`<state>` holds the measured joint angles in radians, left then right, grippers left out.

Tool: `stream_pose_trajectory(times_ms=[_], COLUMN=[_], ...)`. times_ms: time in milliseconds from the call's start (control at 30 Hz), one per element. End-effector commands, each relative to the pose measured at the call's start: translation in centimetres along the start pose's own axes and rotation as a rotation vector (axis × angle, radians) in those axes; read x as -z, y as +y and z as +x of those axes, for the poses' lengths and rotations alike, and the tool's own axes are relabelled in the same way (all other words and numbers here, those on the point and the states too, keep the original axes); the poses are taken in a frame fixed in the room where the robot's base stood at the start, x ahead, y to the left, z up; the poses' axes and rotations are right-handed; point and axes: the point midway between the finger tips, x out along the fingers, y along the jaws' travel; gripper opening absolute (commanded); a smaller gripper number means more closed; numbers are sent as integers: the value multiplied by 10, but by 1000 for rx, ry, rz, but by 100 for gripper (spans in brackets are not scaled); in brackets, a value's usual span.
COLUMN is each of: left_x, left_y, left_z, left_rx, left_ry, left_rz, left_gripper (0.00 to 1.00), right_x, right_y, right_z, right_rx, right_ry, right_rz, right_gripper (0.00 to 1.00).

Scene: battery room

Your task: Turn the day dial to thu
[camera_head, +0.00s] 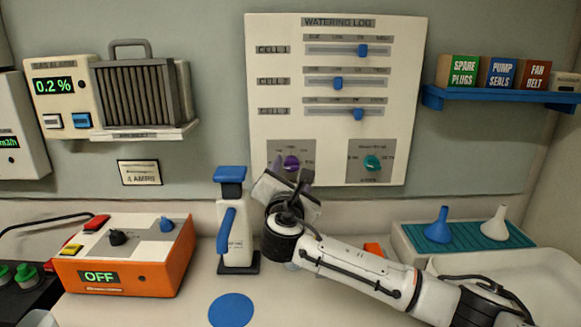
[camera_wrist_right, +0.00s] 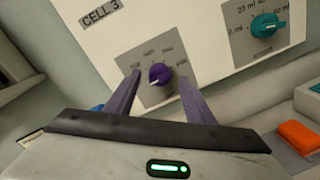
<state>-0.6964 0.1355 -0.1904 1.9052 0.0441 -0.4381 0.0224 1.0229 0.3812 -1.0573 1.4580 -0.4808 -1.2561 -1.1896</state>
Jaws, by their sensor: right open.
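The purple day dial (camera_head: 291,163) sits on a grey plate at the lower left of the white watering log panel (camera_head: 338,120). In the right wrist view the purple dial (camera_wrist_right: 159,74) shows between the two purple fingers of my right gripper (camera_wrist_right: 160,92). The fingers are apart, one on each side, and I see no clear contact. In the head view my right gripper (camera_head: 291,182) is just below and in front of the dial, partly covering its plate. The day labels are too small to read surely, and so is the dial's setting. My left gripper is not in view.
A teal dial (camera_head: 372,163) with ml marks is to the right on the panel. A white and blue spray bottle (camera_head: 237,235) stands left of my arm. An orange box reading OFF (camera_head: 128,270) is further left. Funnels (camera_head: 438,226) stand at right.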

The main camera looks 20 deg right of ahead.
Motion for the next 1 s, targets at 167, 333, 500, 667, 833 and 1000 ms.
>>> stream_pose_trajectory(times_ms=[167, 333, 500, 667, 833, 1000], left_x=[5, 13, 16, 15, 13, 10], left_y=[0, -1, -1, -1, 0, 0], left_z=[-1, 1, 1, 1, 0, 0], left_rx=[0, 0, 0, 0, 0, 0], left_ry=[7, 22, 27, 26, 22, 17], left_rz=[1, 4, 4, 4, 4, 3], left_gripper=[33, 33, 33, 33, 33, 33], right_x=[0, 1, 1, 1, 1, 1], right_y=[1, 1, 1, 1, 1, 1], right_z=[16, 20, 20, 20, 20, 20], right_rx=[-1, -1, -2, -1, -2, -1], right_ry=[0, 1, 1, 1, 1, 3], right_rz=[-1, 1, 1, 1, 1, 18], right_gripper=[49, 49, 49, 25, 8, 8])
